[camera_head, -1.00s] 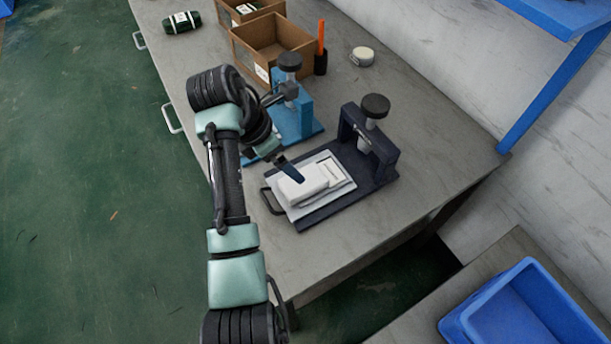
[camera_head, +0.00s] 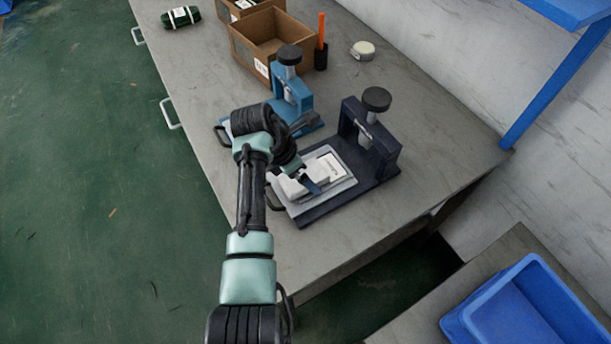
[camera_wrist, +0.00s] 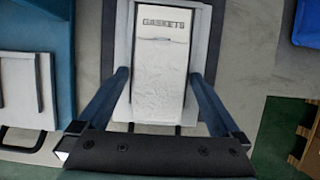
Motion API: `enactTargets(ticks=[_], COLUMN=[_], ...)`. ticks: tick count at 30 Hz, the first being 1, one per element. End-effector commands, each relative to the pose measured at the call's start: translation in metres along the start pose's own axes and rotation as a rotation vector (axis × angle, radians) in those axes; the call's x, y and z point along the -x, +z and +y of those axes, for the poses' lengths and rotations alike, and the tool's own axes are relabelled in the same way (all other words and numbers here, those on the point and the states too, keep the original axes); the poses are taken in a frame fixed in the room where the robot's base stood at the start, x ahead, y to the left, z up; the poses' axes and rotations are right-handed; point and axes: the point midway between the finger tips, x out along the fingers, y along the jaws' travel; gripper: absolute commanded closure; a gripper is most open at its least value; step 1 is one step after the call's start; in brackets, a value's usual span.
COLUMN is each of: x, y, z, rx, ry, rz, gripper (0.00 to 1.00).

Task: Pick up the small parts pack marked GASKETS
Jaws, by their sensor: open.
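The white pack marked GASKETS (camera_wrist: 160,70) lies on a light plate (camera_wrist: 125,100) in the wrist view, its label at the far end. In the head view the pack (camera_head: 293,187) rests on the plate of the dark press and is partly covered by my arm. My gripper (camera_wrist: 160,95) is open, with one finger on each side of the pack. The fingers appear apart from its sides. I cannot tell how far down they reach.
The dark press (camera_head: 370,140) stands at the pack's far end, with a knob on top. A blue press (camera_head: 297,95) stands beside it. An open cardboard box (camera_head: 272,50) and an orange-handled tool (camera_head: 321,45) are behind. A blue bin (camera_head: 490,300) is at lower right.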

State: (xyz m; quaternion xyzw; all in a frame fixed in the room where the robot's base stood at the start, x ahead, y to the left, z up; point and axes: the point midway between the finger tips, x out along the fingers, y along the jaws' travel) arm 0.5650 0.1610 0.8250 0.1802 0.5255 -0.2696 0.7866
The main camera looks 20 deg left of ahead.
Motion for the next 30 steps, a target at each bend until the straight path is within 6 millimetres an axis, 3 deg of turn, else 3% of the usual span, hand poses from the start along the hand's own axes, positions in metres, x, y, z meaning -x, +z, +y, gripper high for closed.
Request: enactTargets(ticks=[14,27,30], x=[-0.0022,-0.0026,-0.0027], y=[-0.0015,-0.0016,-0.0016], z=[-0.0001,0.0001,0.0001], rx=[0.000,0.000,0.000], ry=[-0.001,0.000,0.000], rz=[0.001,0.001,0.001], gripper=[0.00,0.77,0.79])
